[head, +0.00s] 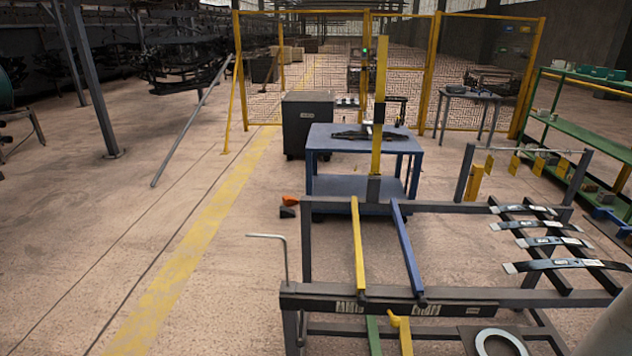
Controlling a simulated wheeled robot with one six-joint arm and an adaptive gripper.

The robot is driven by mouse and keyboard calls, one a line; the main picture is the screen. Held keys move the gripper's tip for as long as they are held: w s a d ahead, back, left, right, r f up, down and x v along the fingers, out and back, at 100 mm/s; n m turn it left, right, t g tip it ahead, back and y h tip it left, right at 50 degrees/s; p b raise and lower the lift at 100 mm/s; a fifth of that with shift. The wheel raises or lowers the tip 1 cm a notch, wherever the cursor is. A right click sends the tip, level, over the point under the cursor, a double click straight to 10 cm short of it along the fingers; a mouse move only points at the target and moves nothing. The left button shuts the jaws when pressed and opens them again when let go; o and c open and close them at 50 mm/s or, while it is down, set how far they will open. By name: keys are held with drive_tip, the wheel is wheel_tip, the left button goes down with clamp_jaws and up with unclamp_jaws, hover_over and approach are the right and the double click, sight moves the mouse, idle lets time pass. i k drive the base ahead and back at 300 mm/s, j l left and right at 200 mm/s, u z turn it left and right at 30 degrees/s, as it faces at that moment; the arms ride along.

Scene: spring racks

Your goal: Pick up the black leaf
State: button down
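Several dark, curved leaf springs with pale end pieces and small white labels lie across the right side of the rack in the head view. The nearest black leaf (563,264) is the longest. Behind it lie another leaf (550,242), a third leaf (538,225) and a farther one (522,209). They lie roughly parallel, with gaps between them, on dark rails. A dark flat part also lies on the blue table (335,155); I cannot tell what it is. My gripper is not in view.
The dark rack frame (440,293) carries a yellow bar (358,255) and a blue bar (407,250). A bent grey rod (286,260) stands at its left corner. Green shelves (575,128) stand at the right, yellow-framed mesh fencing behind. The floor at left is mostly clear.

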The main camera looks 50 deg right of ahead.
sight(539, 241)
drive_tip(key=z, duration=2.45)
drive_tip(key=l+u, duration=0.25)
drive_tip(key=l, duration=3.05)
drive_tip(key=i, duration=0.95)
